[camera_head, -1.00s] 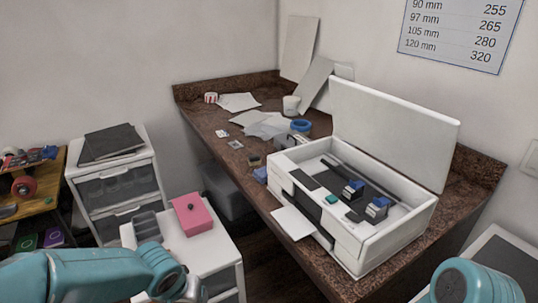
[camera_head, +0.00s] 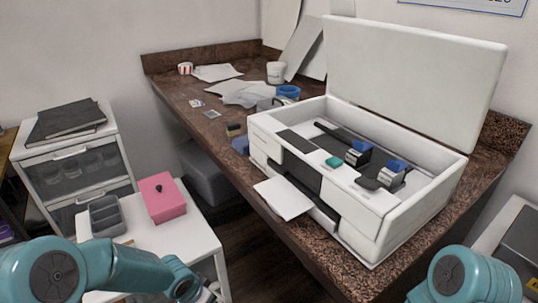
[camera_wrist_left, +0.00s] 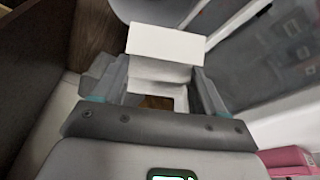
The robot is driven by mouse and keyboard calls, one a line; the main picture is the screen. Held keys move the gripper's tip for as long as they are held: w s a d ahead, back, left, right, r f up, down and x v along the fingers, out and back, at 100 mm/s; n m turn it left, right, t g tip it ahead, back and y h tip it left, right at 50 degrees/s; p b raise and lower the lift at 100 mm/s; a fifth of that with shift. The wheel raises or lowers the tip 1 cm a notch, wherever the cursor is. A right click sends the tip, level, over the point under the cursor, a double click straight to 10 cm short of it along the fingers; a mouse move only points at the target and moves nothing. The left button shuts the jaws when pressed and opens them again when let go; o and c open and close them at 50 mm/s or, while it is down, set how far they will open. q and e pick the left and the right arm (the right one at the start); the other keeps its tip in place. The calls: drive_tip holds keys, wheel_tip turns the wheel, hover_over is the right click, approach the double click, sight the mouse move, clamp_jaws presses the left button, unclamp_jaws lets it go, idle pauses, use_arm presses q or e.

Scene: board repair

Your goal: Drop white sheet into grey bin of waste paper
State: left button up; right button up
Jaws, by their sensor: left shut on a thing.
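The white sheet (camera_wrist_left: 166,43) shows in the left wrist view, held between the fingers of my left gripper (camera_wrist_left: 158,78), which is shut on it. In the head view only part of my left gripper (camera_head: 208,292) shows at the bottom edge; its fingertips and the held sheet cannot be made out. The grey bin (camera_head: 212,178) stands on the floor under the desk, left of the printer and partly hidden by the desk edge. A grey rounded shape at the top of the left wrist view may be this bin. My right gripper is out of view.
A white printer (camera_head: 350,190) with its lid up stands on the brown desk (camera_head: 220,133); another white sheet (camera_head: 284,198) sticks out of its front. A white drawer unit (camera_head: 200,235) carries a pink box (camera_head: 161,198) and a grey organizer (camera_head: 106,216). Loose papers lie at the back.

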use_arm(q)
wheel_tip(320, 180, down, 24)
drive_tip(key=s+d+m+h+b, duration=0.1)
drive_tip(key=m+b, duration=0.3)
drive_tip(key=b, duration=0.8)
drive_tip(key=shift+d, duration=0.65)
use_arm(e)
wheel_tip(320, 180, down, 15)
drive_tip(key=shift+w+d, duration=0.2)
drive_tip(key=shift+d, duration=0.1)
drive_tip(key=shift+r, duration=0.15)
use_arm(q)
drive_tip(key=o, duration=1)
drive_tip(key=shift+o, duration=0.2)
drive_tip(key=p+v, duration=1)
drive_tip(key=v, duration=0.6)
drive_tip(key=shift+w+a, duration=0.15)
drive_tip(key=shift+w, duration=0.05)
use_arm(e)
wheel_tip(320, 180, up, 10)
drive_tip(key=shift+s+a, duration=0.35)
use_arm(q)
drive_tip(key=shift+r, duration=0.15)
